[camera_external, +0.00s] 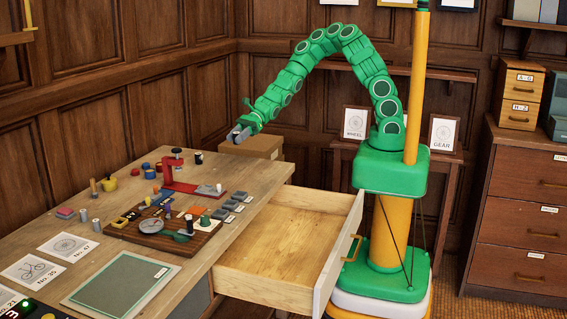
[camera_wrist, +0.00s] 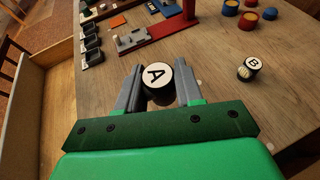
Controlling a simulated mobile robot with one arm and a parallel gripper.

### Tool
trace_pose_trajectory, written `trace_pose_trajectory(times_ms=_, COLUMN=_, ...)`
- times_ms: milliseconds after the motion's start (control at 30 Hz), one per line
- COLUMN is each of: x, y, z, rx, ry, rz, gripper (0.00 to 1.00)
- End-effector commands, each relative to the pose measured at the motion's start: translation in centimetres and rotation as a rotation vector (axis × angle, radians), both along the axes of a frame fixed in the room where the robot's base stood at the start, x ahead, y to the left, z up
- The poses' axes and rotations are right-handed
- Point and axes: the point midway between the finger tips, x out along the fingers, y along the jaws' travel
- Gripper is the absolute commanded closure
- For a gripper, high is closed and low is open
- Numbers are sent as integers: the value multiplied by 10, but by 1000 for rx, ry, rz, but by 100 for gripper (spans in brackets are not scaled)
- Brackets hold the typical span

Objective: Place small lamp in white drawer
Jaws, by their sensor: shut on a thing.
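My gripper (camera_external: 238,134) is raised above the table's far right edge in the external view. In the wrist view my gripper (camera_wrist: 158,82) is shut on a dark cylinder (camera_wrist: 157,74) with a round white top marked A. I cannot tell whether this is the small lamp; nothing else in view is clearly a lamp. The drawer (camera_external: 285,238), pale wood inside with a whitish front, is pulled out from the table's right side. It looks empty and lies lower and nearer the camera than my gripper.
The wooden table (camera_external: 150,245) holds a red stand (camera_external: 179,178), a brown board (camera_external: 150,226) with small parts, and a green mat (camera_external: 122,283). A similar cylinder marked B (camera_wrist: 252,63) stands right of my gripper in the wrist view. A cardboard box (camera_external: 262,146) is behind.

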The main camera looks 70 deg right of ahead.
Motion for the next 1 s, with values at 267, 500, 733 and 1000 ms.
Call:
trace_pose_trajectory(times_ms=267, x=32, y=16, z=-23, rx=-2, ry=3, rz=1, gripper=94)
trace_pose_trajectory(times_ms=500, x=50, y=23, z=-47, rx=-1, ry=2, rz=-1, gripper=94)
trace_pose_trajectory(times_ms=733, x=59, y=28, z=-58, rx=-1, ry=1, rz=0, gripper=94)
trace_pose_trajectory(times_ms=1000, x=65, y=30, z=-66, rx=-3, ry=1, rz=-1, gripper=94)
